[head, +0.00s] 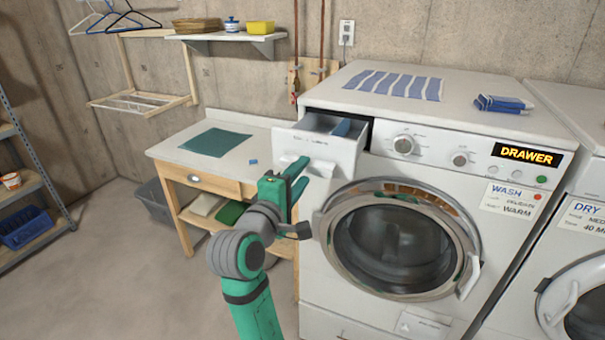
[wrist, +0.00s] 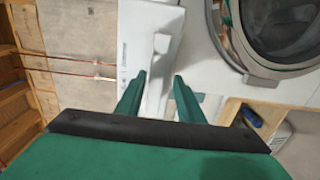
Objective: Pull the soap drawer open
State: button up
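The soap drawer (head: 318,143) is at the upper left of the white washing machine (head: 385,250). It stands out from the machine's front, with its open top and a blue thing inside visible. Its front, with a protruding handle, also shows in the wrist view (wrist: 150,50). My gripper (head: 300,174) is just in front of and below the drawer front, close to the handle. In the wrist view the two green fingers (wrist: 160,80) are spread apart with a gap between them. Nothing is seen held. Whether a finger touches the handle cannot be told.
A wooden side table (head: 215,180) with a green cloth stands left of the washer. The round washer door (head: 400,240) is below and right of my gripper. A dryer (head: 580,250) stands at the right. The floor at left front is clear.

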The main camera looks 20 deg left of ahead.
jog(key=shift+r, duration=0.1)
jog(key=shift+s, duration=0.2)
jog(key=s+a, duration=0.1)
jog(key=s, duration=0.9)
jog(key=shift+a, duration=0.35)
jog(key=s+d+f+m+g+y, duration=0.1)
jog(key=s+d+f+y, duration=0.1)
jog(key=f, duration=1)
jog(key=s+d+f+m+y, duration=0.1)
jog(key=s+d+f, duration=0.15)
jog(key=f, duration=0.85)
jog(key=s+d+f+m+g+y, duration=0.1)
jog(key=s+d+f+m, duration=0.35)
jog(key=s+f, duration=0.6)
jog(key=s+d+f+m, duration=0.1)
jog(key=s+d+m, duration=0.2)
jog(key=s, duration=0.4)
jog(key=s+d+f+m, duration=0.1)
jog(key=s+d+m, duration=0.2)
jog(key=s, duration=0.4)
jog(key=s+d+f+m+h, duration=0.1)
jog(key=s+d+m, duration=0.2)
jog(key=s, duration=0.4)
jog(key=shift+s+f+m, duration=0.15)
jog(key=shift+s+m, duration=0.1)
jog(key=shift+m, duration=0.1)
